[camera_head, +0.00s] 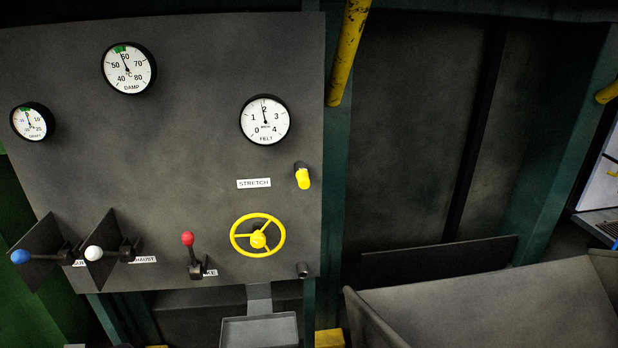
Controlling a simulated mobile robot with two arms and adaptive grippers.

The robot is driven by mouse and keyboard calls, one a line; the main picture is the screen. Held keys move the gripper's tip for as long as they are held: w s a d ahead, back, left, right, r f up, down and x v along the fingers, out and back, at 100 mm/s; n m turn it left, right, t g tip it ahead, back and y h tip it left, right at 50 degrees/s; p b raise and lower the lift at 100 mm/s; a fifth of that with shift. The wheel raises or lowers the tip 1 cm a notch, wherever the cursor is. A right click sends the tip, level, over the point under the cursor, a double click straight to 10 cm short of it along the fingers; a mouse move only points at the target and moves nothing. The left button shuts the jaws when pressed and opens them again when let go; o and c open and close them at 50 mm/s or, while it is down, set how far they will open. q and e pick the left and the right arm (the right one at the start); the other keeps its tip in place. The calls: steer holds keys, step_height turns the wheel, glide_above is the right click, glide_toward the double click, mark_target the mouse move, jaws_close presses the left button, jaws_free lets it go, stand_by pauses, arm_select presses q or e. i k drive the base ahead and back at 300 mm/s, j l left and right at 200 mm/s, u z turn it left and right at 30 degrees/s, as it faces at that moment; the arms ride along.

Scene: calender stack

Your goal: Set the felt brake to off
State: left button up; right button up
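A lever with a red knob (188,239) stands upright at the lower middle of the grey control panel (190,130). Its dark base partly covers a white label (210,273), of which only the ending "KE" is readable. The lever's end positions are not marked visibly. A round gauge marked FELT (265,120) is above and to the right, its needle near 2. Neither of my grippers shows in the head view.
Left of the red lever are a white-knobbed lever (94,253) and a blue-knobbed lever (20,257), each beside a dark guard plate. A yellow handwheel (258,236) is to its right, below the STRETCH label (254,183). A metal tray (260,330) sits below.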

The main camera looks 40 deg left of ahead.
mark_target(187, 237)
steer(key=k+j, duration=0.35)
steer(key=k+u, duration=0.2)
steer(key=u, duration=1.5)
